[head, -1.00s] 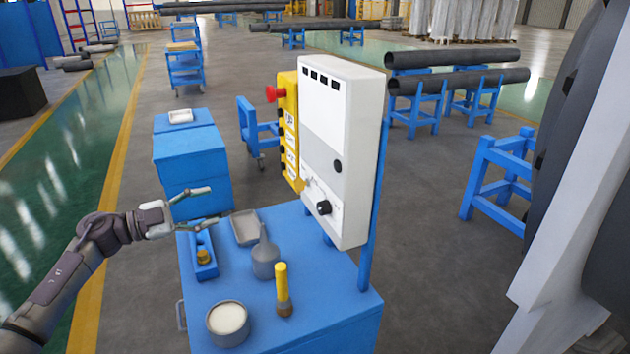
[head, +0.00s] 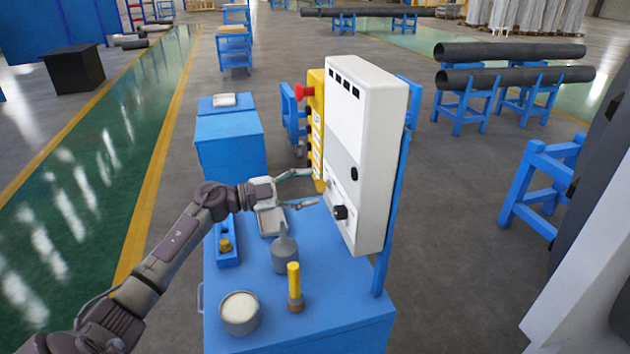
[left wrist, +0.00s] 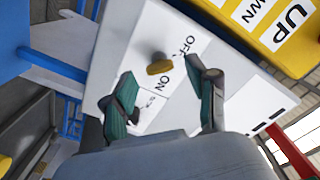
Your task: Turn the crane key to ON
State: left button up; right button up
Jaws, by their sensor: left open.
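The white control box (head: 365,140) stands upright at the edge of the blue cart. In the left wrist view its panel (left wrist: 120,45) carries a small brass-yellow key (left wrist: 160,64) beside the printed words OFF and ON. The key's exact angle is hard to read. My left gripper (head: 312,188) is open and empty, its fingers pointing at the lower front of the box. In the left wrist view the open fingers (left wrist: 160,78) lie either side of the key, apparently still short of it. My right gripper is out of view.
A yellow pendant (head: 317,120) with a red button hangs beside the box. A black knob (head: 340,212) sticks out low on it. The blue cart top (head: 345,285) holds a grey oil can (head: 285,255), a yellow-handled brush (head: 294,280) and a round tin (head: 239,312).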

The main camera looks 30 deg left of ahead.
aim_at(323, 185)
pick_arm(q)
jog(key=shift+x, duration=1.1)
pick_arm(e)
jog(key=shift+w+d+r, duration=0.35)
pick_arm(q)
jog(key=c, duration=0.4)
grip_shut()
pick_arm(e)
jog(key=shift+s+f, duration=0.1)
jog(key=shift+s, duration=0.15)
